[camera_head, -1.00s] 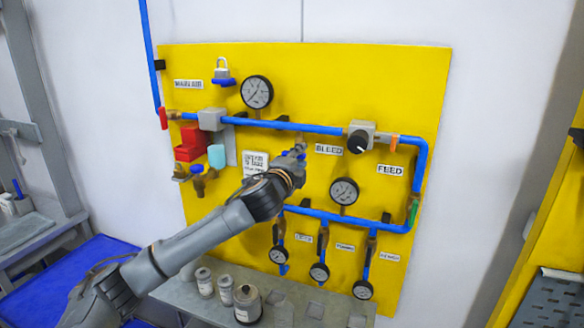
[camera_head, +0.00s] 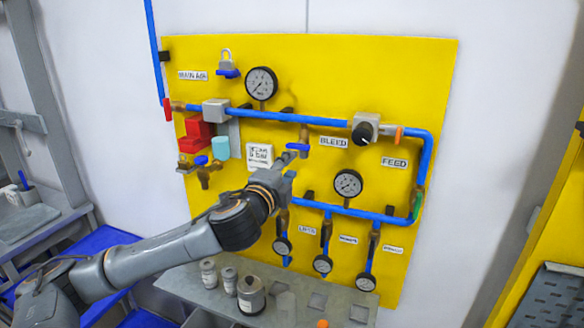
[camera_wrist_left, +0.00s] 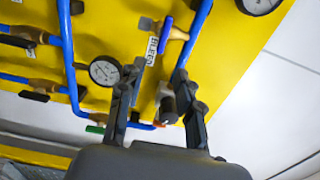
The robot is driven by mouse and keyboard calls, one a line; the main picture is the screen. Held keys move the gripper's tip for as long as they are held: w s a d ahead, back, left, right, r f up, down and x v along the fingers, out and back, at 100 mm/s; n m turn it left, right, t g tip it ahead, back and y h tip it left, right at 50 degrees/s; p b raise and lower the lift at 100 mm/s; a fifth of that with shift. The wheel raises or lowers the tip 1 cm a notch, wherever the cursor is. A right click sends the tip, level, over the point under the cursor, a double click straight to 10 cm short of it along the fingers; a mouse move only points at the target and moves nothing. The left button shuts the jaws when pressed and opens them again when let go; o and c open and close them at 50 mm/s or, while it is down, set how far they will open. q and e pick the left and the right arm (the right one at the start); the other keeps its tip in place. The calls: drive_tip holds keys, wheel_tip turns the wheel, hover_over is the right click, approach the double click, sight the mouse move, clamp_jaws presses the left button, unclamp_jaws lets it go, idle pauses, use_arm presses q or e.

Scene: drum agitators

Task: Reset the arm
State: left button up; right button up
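My left arm reaches in from the left in the head view, in front of the yellow panel (camera_head: 400,70). Its gripper (camera_head: 286,161) is just below the blue-handled bleed valve (camera_head: 299,147). In the left wrist view the two dark fingers of the left gripper (camera_wrist_left: 162,88) are spread apart with nothing held between them. The bleed valve's blue handle (camera_wrist_left: 166,34) shows beyond the fingertips, apart from them. The black feed knob (camera_wrist_left: 168,108) shows behind the gap between the fingers. My right gripper is not in view.
Blue pipes (camera_head: 290,119), gauges (camera_head: 347,184) and a red lockout block (camera_head: 195,133) stick out from the panel. A grey shelf (camera_head: 185,285) below holds several small canisters (camera_head: 250,294). A yellow frame (camera_head: 550,210) stands at the right.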

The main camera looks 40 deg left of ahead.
use_arm(q)
drive_tip(key=s+d+f+n+g+h, duration=0.1)
drive_tip(key=s+d+f+n+g, duration=0.2)
drive_tip(key=f, duration=0.5)
drive_tip(key=s+d+f+n+g, duration=0.15)
drive_tip(key=s+d+f, duration=0.25)
drive_tip(key=f, duration=0.5)
drive_tip(key=s+d+f+n+g+h, duration=0.1)
drive_tip(key=s+d+f+n+g, duration=0.2)
drive_tip(key=f, duration=0.5)
drive_tip(key=s+d+f+n+g+h, duration=0.1)
drive_tip(key=s+d+f+n+g, duration=0.25)
drive_tip(key=s+f, duration=0.55)
drive_tip(key=s+d+f+n+g+h, duration=0.1)
drive_tip(key=s+d+f+n+g, duration=0.3)
drive_tip(key=s, duration=0.9)
wheel_tip(320, 180, down, 36)
drive_tip(key=s+m+b, duration=0.2)
drive_tip(key=b, duration=0.7)
drive_tip(key=s+a+f+b, duration=0.1)
drive_tip(key=s+f+b, duration=0.1)
drive_tip(key=s+f, duration=0.6)
drive_tip(key=s+a+f+g+b, duration=0.1)
drive_tip(key=s+a+f+b, duration=0.1)
drive_tip(key=s+f, duration=0.6)
wheel_tip(320, 180, down, 5)
drive_tip(key=shift+r+g+b, duration=0.2)
drive_tip(key=shift+g+b, duration=0.1)
drive_tip(key=shift+b, duration=0.45)
